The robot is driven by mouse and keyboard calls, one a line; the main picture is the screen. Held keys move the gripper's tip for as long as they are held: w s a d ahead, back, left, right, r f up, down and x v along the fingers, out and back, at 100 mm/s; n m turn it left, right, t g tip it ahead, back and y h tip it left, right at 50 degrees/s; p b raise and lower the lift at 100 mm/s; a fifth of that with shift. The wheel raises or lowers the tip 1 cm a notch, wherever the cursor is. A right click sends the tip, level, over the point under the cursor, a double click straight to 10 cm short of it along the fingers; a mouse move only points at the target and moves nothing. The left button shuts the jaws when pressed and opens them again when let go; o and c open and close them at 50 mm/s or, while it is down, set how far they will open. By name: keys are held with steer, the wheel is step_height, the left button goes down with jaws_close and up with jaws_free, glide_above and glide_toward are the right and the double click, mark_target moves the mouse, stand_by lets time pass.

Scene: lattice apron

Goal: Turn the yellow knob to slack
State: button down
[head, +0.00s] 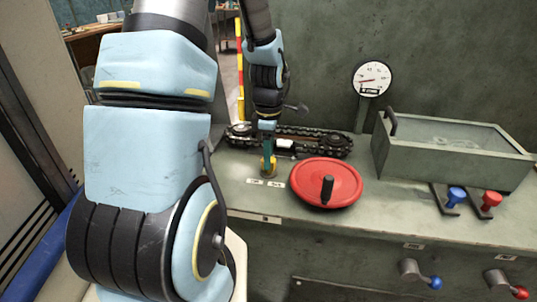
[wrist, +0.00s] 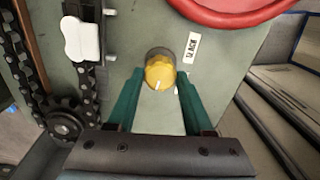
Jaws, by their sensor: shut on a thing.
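The yellow knob (wrist: 159,70) stands on the grey-green bench top and shows between my fingers in the wrist view. It has a white mark on its face, on the side towards my palm. My gripper (wrist: 158,80) is shut on the knob, one green finger on each side. In the head view my gripper (head: 268,152) points down onto the knob (head: 268,170). A white label reading SLACK (wrist: 191,47) lies beside the knob, on the red wheel's side. The white mark does not point at this label. A second label is mostly hidden by a finger.
A red handwheel (head: 322,180) with a black handle stands right of the knob. A chain on sprockets (head: 320,141) runs behind. A grey box (head: 450,150), a dial gauge (head: 371,79), blue (head: 456,194) and red (head: 491,199) levers stand further right.

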steer(key=m, duration=0.5)
steer(key=shift+p, duration=0.3)
steer(key=m, duration=0.4)
steer(key=shift+m+p, duration=0.3)
steer(key=shift+m, duration=0.1)
steer(key=m, duration=0.5)
steer(key=shift+p, duration=0.4)
steer(key=m+p, duration=0.1)
steer(key=m, duration=0.4)
steer(key=shift+r, duration=0.1)
steer(key=m+p, duration=0.1)
steer(key=m, duration=0.2)
steer(key=shift+m, duration=0.3)
steer(key=m+p, duration=0.1)
steer(key=m, duration=0.2)
steer(key=shift+m, duration=0.4)
steer(key=m+p, duration=0.2)
steer(key=m, duration=0.2)
steer(key=shift+m+p, duration=0.85)
steer(key=shift+m, duration=0.75)
